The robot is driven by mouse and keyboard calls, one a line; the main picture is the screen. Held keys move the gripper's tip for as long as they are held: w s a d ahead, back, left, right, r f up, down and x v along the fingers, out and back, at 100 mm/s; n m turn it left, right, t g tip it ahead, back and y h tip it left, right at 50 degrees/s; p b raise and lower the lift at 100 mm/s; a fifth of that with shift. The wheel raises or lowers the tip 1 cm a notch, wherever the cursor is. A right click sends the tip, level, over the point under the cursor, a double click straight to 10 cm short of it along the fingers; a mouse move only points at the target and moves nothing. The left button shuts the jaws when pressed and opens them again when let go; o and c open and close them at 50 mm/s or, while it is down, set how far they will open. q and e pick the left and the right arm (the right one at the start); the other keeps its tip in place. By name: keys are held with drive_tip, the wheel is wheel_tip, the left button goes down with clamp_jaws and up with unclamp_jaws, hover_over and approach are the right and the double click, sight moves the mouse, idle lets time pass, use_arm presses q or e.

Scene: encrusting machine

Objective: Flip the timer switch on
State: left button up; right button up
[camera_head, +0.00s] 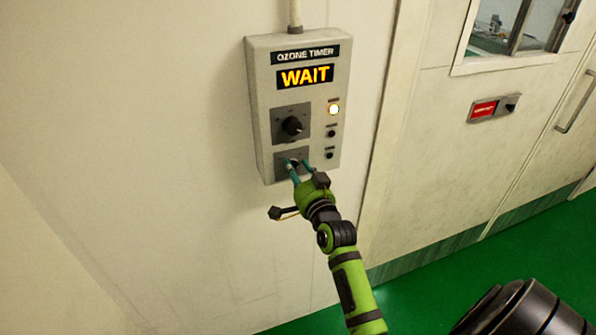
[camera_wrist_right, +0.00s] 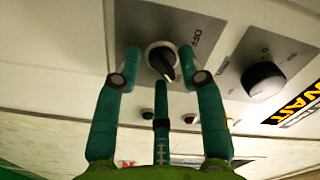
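The grey ozone timer box (camera_head: 261,110) is mounted on the wall, its display (camera_head: 305,77) reading "WAIT" in yellow. The timer switch (camera_wrist_right: 161,62) is a dark rotary knob on the box's lower plate, beside an "OFF" label. In the head view my right gripper (camera_head: 298,163) is at this plate and partly covers the knob. In the right wrist view its teal fingers (camera_wrist_right: 160,64) are spread on either side of the knob; I cannot tell whether they touch it. My left gripper is not in view.
A second black knob (camera_head: 291,125) sits just above the switch. A lit lamp (camera_head: 334,109) and two dark buttons are on the box's right side. A conduit (camera_head: 295,12) runs up from the box. To the right is a door with a red-labelled latch (camera_head: 484,110).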

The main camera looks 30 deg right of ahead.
drive_tip(key=v, duration=1.2)
idle(0.5)
drive_tip(key=s+a+f+n+g+y+b, duration=0.1)
drive_tip(key=s+a+f+n+g+b, duration=0.15)
drive_tip(key=f, duration=1.05)
drive_tip(key=s+a+f+n+g+y+b, duration=0.2)
drive_tip(key=a+f+g, duration=0.15)
drive_tip(key=f, duration=1.05)
drive_tip(key=s+a+f+n+g+y+b, duration=0.15)
drive_tip(key=a+f, duration=0.25)
drive_tip(key=f, duration=0.9)
drive_tip(key=s+a+f+n+g+b, duration=0.3)
drive_tip(key=s+f+n+g, duration=0.1)
drive_tip(key=s+f, duration=0.95)
drive_tip(key=s+d+f+n+g+b, duration=0.1)
drive_tip(key=s+f+n+g, duration=0.1)
drive_tip(key=s+f, duration=0.4)
drive_tip(key=s+d+f+n+g+b, duration=0.1)
drive_tip(key=s+f, duration=0.5)
drive_tip(key=s, duration=0.6)
drive_tip(key=shift+n+g+b, duration=0.45)
drive_tip(key=shift+n+g, duration=0.25)
drive_tip(key=shift+g, duration=0.35)
